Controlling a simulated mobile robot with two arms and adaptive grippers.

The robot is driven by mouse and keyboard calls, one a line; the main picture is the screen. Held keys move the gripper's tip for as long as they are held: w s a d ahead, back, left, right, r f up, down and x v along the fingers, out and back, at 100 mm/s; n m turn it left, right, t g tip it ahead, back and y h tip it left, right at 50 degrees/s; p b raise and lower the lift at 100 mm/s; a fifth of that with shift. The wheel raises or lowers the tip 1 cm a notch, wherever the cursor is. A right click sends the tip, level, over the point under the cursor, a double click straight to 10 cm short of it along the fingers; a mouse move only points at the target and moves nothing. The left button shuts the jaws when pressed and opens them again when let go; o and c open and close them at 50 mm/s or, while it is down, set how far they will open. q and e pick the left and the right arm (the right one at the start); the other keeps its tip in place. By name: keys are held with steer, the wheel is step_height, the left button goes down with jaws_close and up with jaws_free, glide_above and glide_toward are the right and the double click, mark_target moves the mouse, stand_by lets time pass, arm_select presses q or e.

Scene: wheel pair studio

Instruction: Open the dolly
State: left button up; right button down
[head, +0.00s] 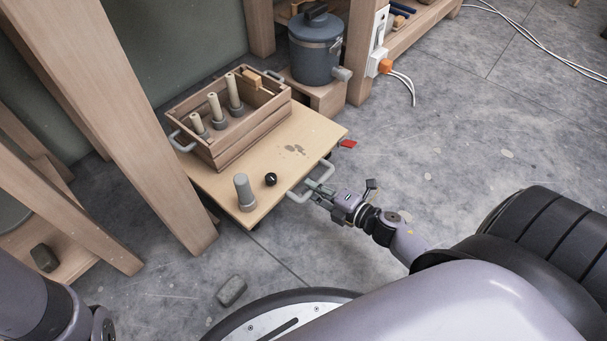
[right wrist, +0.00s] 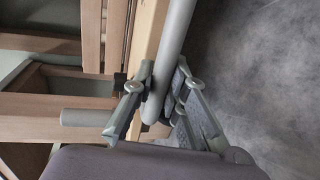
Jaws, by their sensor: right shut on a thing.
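The dolly (head: 310,130) is a low, light wooden platform on the floor, partly under the wooden bench. A pale grey-green handle (head: 299,197) sticks out from its near right edge. My right gripper (head: 320,189) is shut on this handle. In the right wrist view, the handle tube (right wrist: 174,48) runs between the two fingers of the gripper (right wrist: 158,92). My left gripper is not in view.
A grey block (head: 231,291) lies on the floor.

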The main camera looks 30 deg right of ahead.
steer(key=f+p+v, duration=0.2)
steer(key=v, duration=1)
steer(key=shift+s+d+f, duration=0.15)
steer(key=shift+s+f, duration=0.1)
steer(key=shift+s, duration=0.15)
steer(key=c, duration=1.6)
jaws_free()
steer(key=shift+o, duration=0.2)
steer(key=v, duration=1.2)
